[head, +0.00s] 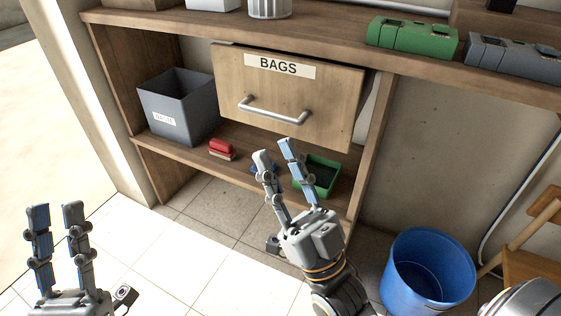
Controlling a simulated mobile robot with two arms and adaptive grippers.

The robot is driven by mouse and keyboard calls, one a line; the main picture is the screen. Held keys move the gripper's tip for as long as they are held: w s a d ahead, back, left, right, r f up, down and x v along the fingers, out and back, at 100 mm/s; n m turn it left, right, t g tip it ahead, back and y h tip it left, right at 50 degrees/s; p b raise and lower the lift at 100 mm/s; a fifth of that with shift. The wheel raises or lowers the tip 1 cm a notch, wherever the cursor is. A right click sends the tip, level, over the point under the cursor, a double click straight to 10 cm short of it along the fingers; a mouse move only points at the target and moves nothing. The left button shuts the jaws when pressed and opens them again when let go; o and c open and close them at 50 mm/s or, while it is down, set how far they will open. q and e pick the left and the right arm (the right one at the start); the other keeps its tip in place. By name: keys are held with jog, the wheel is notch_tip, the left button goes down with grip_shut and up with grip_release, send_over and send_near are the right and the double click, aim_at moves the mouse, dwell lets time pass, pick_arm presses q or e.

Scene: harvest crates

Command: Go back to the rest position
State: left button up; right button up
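My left gripper (56,214) is at the lower left, over the tiled floor, with its fingers apart and nothing between them. My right gripper (276,155) is near the middle, in front of the lower shelf and below the drawer handle. Its fingers are apart and no held object shows between them. The wooden drawer (228,85) labelled BAGS sticks out from the unit under the top, with a metal handle (273,112). The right gripper looks apart from the handle.
A grey bin (178,107), a red object (221,147) and a green tray (328,172) are on the lower shelf. Green (412,37) and grey (515,58) cases lie on top. A blue bucket (428,272) and a wooden stool (530,262) stand right. Tiled floor (190,250) between the grippers is clear.

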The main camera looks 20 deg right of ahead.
pick_arm(q)
jog(key=shift+w, duration=0.1)
pick_arm(e)
jog(key=shift+w, duration=0.1)
